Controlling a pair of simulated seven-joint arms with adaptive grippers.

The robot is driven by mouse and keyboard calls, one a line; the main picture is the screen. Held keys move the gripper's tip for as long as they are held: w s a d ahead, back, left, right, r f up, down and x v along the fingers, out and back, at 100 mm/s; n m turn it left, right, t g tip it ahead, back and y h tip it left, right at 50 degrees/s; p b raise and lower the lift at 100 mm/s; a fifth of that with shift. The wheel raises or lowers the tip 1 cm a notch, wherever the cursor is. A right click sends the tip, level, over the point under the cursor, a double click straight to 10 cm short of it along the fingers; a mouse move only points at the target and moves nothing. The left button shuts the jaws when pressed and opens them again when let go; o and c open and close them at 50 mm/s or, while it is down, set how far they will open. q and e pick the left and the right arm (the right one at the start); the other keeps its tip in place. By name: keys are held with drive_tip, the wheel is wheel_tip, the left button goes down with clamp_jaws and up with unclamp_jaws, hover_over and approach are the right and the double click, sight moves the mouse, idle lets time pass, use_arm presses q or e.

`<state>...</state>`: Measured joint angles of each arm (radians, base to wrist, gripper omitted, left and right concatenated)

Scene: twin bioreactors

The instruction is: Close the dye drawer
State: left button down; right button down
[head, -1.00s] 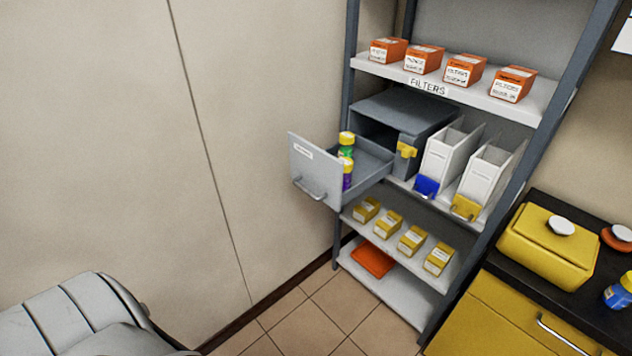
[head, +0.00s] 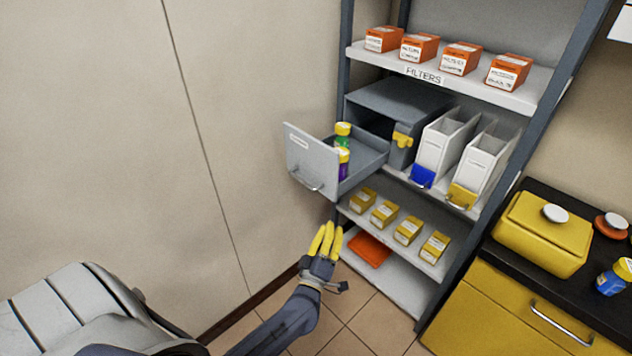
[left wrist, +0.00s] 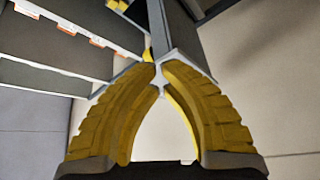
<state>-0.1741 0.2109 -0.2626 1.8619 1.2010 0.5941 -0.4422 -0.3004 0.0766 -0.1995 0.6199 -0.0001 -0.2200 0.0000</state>
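The dye drawer (head: 312,158) is grey and stands pulled out to the left from its grey cabinet (head: 395,100) on the shelf rack. Its front has a small label and a bar handle (head: 306,183). A green bottle (head: 342,140) and a purple bottle (head: 343,168), both with yellow caps, stand in it. My left gripper (head: 327,232) has yellow fingers and is below the drawer front, apart from it. In the left wrist view, its fingertips (left wrist: 160,70) nearly meet, with nothing between them. A grey panel beyond them may be the drawer. My right gripper is not in view.
White bins (head: 443,142) stand right of the cabinet. Several yellow boxes (head: 407,230) sit on the shelf below, and an orange item (head: 369,249) lies lower down. A yellow counter unit (head: 520,315) stands at right. The wall (head: 240,130) left of the drawer leaves some free room.

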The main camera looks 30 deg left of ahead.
use_arm(q)
drive_tip(key=s+a+r+n+y, duration=0.2)
drive_tip(key=a+r+n+y, duration=0.15)
drive_tip(key=r+n, duration=0.35)
drive_tip(key=n+g+y, duration=0.2)
drive_tip(key=n+g, duration=0.1)
drive_tip(key=g, duration=0.2)
approach(316, 171)
drive_tip(key=w+a, duration=0.3)
drive_tip(key=shift+w, duration=0.9)
